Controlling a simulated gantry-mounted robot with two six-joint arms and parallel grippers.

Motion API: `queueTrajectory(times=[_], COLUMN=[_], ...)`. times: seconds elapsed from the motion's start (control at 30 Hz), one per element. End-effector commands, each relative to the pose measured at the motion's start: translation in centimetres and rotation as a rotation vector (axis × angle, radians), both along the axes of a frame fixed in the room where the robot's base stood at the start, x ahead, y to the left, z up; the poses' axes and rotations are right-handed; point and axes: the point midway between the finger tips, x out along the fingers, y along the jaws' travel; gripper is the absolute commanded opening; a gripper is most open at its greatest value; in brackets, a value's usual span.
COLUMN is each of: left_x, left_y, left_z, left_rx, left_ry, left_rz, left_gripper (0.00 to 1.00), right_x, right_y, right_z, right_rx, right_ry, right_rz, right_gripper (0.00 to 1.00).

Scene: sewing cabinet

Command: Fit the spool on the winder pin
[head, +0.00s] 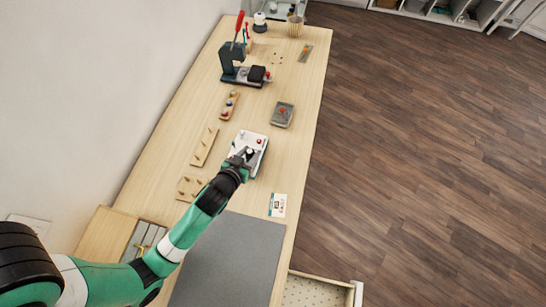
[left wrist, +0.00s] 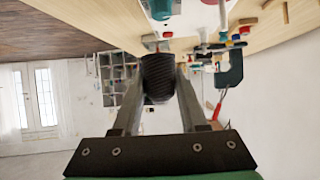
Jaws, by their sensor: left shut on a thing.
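My left gripper (head: 242,158) reaches over the near part of a small white device (head: 262,150), which looks like the winder. A red knob (head: 259,141) shows on the device. In the left wrist view my left gripper (left wrist: 158,85) is shut on a dark ribbed cylinder (left wrist: 158,76), which looks like the spool. The cylinder sits between the fingertips. The winder pin cannot be made out, so I cannot tell whether the spool touches it. My right gripper is not in view.
Wooden peg boards (head: 204,147) lie left of the device. A grey tray (head: 282,115) holding a red thing and a dark press (head: 243,74) with a red handle stand farther back. A card (head: 278,205) and a grey mat (head: 228,262) lie nearer. An open drawer (head: 318,291) juts out at front right.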

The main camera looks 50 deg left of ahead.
Motion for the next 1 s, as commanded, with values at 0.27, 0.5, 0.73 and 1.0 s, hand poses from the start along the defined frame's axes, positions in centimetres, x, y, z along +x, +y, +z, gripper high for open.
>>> queueTrajectory(times=[0.27,0.5,0.73,1.0], left_x=[-3.5,-3.7,-3.7,-3.7], left_y=[5.5,5.8,5.7,5.7], left_z=[3.4,2.9,0.9,-1.3], left_rx=[0.007,0.008,0.008,0.008], left_ry=[-0.009,-0.011,-0.01,-0.011], left_rz=[0.192,0.203,0.202,0.202], left_gripper=[0.0,0.0,0.0,0.0], right_x=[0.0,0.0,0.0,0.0], right_y=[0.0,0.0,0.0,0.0], right_z=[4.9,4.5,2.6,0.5], right_rx=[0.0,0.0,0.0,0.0], right_ry=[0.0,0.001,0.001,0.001], right_rz=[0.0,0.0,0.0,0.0], right_gripper=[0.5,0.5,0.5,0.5])
